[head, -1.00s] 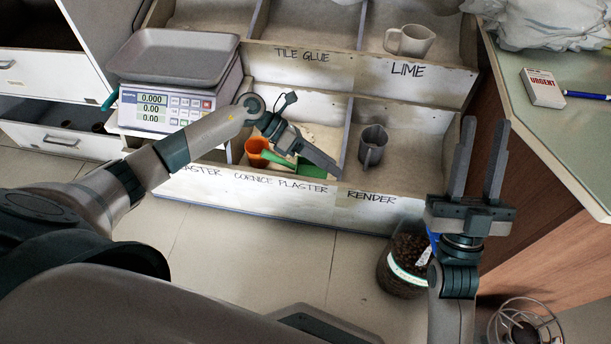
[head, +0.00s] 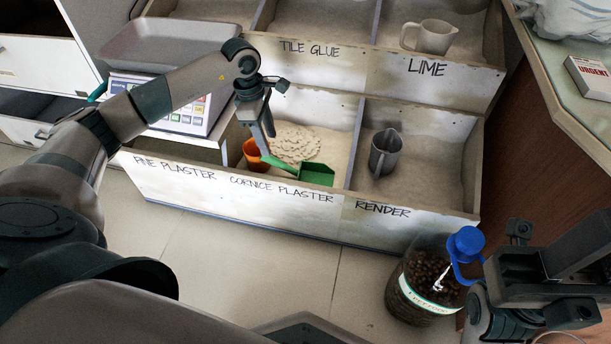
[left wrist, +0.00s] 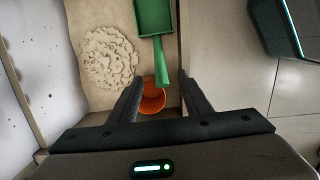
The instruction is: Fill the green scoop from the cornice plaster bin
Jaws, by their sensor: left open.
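The green scoop (head: 316,174) lies in the cornice plaster bin (head: 345,118), its handle pointing left toward an orange cup (head: 252,152). A pale heap of plaster (head: 295,143) lies behind it. The scoop's tray looks empty in the left wrist view (left wrist: 153,17). My left gripper (head: 267,148) points down over the orange cup and the handle end. In the left wrist view its fingers (left wrist: 163,95) are apart, with the handle end and cup showing between them, not gripped. My right gripper (head: 585,255) is at the lower right, seen from the side; its opening is unclear.
A grey jug (head: 385,152) stands in the render bin to the right, and a pale jug (head: 430,37) in the lime bin behind. A scale (head: 170,105) stands left. A jar with a blue lid (head: 425,285) stands on the floor near my right gripper.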

